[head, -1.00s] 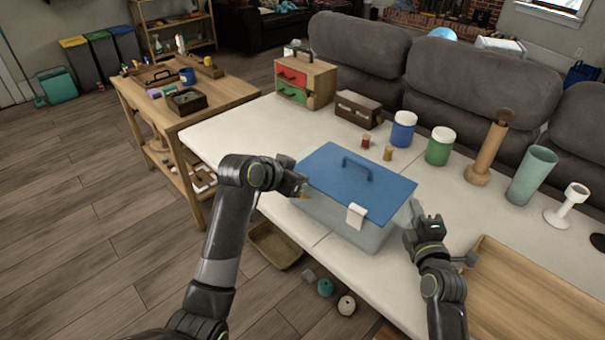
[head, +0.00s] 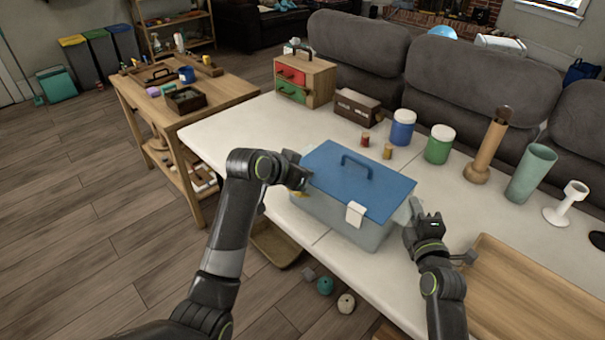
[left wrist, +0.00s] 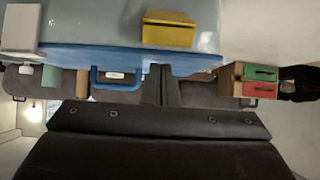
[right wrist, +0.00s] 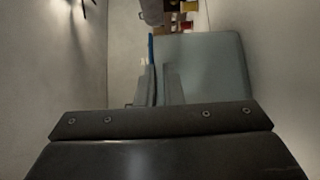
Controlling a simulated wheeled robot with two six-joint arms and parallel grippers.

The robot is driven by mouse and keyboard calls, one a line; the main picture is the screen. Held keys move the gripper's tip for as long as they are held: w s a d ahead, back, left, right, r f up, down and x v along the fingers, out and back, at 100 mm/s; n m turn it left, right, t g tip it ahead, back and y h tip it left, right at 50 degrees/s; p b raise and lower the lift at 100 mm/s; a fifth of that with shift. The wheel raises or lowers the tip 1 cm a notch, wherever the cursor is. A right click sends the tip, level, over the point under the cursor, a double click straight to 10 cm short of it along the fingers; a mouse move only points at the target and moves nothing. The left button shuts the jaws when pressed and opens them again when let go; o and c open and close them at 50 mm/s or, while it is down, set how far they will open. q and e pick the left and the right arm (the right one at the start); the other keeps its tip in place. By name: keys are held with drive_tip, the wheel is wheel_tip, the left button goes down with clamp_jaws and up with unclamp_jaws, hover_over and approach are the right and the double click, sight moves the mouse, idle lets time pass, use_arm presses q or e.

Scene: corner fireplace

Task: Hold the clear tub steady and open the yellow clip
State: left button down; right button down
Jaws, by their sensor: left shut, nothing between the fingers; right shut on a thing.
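The clear tub (head: 336,221) stands on the white table under a blue lid (head: 360,182) with a blue handle. A white clip (head: 355,214) sits on its front edge. The yellow clip (left wrist: 168,30) is on the tub's wall by the lid edge in the left wrist view; only a sliver shows in the head view (head: 298,194). I cannot tell whether it is latched. My left gripper (head: 304,179) is shut and empty by the tub's left end, with its fingertips (left wrist: 160,72) close to the clip. My right gripper (head: 413,206) is shut on the tub's right end.
A wooden tray (head: 530,292) lies right of the tub. Small spools (head: 388,152), a blue jar (head: 403,128), a green jar (head: 439,145) and a brown box (head: 356,107) stand behind it. The table is clear to the tub's left rear.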

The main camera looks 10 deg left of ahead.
use_arm(q)
drive_tip(key=r, duration=0.1)
drive_tip(key=w+r, duration=0.1)
drive_tip(key=d+r, duration=0.1)
drive_tip(key=shift+w, duration=0.25)
drive_tip(key=s+a+r, duration=0.3)
drive_tip(key=s+a, duration=0.2)
drive_tip(key=s, duration=0.2)
drive_tip(key=shift+s, duration=0.3)
use_arm(e)
drive_tip(key=c, duration=1.5)
unclamp_jaws()
drive_tip(key=shift+o, duration=0.2)
drive_tip(key=o, duration=0.5)
drive_tip(key=shift+o, duration=0.2)
drive_tip(key=shift+s, duration=0.1)
